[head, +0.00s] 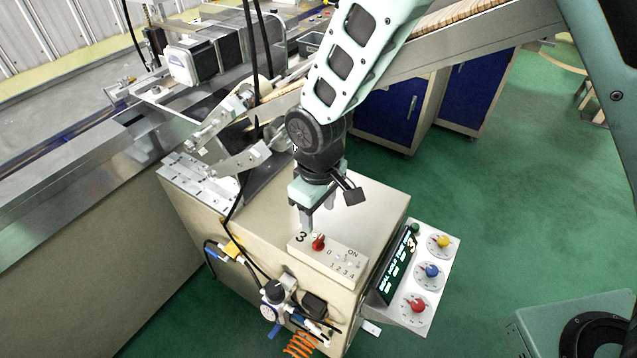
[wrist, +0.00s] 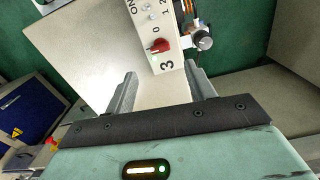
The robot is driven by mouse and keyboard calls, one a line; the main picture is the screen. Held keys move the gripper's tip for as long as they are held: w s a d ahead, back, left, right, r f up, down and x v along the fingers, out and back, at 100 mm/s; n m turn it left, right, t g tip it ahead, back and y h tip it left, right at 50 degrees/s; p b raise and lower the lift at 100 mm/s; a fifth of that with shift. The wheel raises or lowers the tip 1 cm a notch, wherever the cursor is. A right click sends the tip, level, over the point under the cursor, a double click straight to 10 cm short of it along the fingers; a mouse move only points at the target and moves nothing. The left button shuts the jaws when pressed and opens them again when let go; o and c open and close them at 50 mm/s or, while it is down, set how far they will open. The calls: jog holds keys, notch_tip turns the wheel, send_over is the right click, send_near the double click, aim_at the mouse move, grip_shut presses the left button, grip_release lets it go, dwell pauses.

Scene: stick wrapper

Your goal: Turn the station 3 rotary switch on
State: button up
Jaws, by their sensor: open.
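The station 3 switch box (head: 329,262) is a cream panel on top of the beige machine cabinet, marked 3, 0, ON and 1 2 3 4. Its red rotary switch (head: 318,242) sits near the 3. In the wrist view the red switch (wrist: 159,45) shows just beyond the fingertips, roughly between their lines. My gripper (head: 317,220) is above the cabinet top, just behind the switch box. In the wrist view my gripper (wrist: 162,82) has its two grey fingers apart with nothing between them. The switch's exact pointing direction is too small to tell.
A side panel with yellow, blue and red knobs (head: 417,306) and a dark display (head: 397,264) is at the cabinet's right. Hoses and a regulator (head: 276,292) hang at the front. The conveyor (head: 430,57) passes behind my arm. Green floor (head: 500,180) is open at right.

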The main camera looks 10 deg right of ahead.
notch_tip(320, 180, up, 9)
jog(key=shift+f+b, duration=0.2)
jog(key=shift+b, duration=0.2)
jog(key=s+d+r+m, duration=0.1)
jog(key=s+d+r, duration=0.2)
jog(key=s, duration=0.6)
jog(key=s+d+r, duration=0.3)
jog(key=s+d, duration=0.4)
jog(key=s, duration=0.2)
jog(key=shift+r+m+y, duration=0.3)
jog(key=shift+r+m, duration=0.05)
jog(key=shift+m, duration=0.05)
